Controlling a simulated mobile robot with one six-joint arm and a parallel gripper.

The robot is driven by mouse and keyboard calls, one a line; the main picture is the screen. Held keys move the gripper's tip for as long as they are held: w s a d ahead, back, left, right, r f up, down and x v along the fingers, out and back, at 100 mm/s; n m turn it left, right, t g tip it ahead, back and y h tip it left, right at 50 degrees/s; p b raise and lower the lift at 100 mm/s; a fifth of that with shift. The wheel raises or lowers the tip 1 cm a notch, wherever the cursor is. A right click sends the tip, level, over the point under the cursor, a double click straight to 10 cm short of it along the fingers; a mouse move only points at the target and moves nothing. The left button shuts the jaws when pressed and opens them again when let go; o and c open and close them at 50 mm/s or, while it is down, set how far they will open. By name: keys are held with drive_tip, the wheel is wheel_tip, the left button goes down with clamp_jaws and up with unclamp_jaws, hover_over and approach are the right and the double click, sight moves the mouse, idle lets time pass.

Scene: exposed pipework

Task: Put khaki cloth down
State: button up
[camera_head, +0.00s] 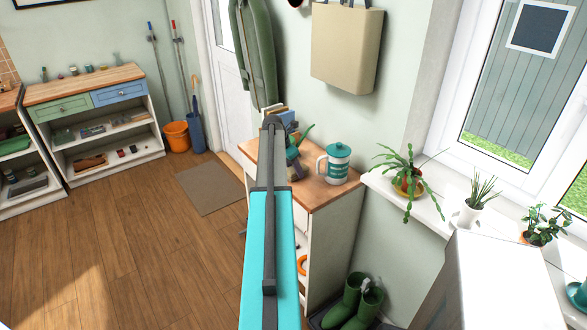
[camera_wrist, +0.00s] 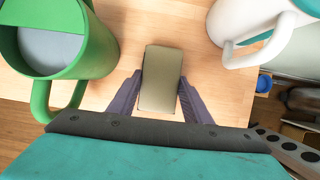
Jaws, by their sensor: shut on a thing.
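The khaki cloth (camera_wrist: 161,65) is a small folded, flat-looking block in the wrist view. My gripper (camera_wrist: 160,82) is shut on it, with one purple-grey finger along each side. The cloth is over the wooden top (camera_wrist: 125,22) of a small cabinet, which also shows in the head view (camera_head: 318,192). I cannot tell whether the cloth touches the wood. In the head view my arm hides the cloth and most of my gripper.
A white jug with a teal lid (camera_head: 338,163) stands right of my gripper. A green handled container (camera_wrist: 65,70) stands close on the left in the wrist view. Potted plants (camera_head: 475,203) line the windowsill. Clear wood lies beyond the cloth.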

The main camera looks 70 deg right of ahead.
drive_tip(key=shift+f, duration=0.25)
drive_tip(key=o, duration=0.9)
drive_tip(key=shift+b, duration=0.5)
drive_tip(key=b+v, duration=0.3)
drive_tip(key=v, duration=1.1)
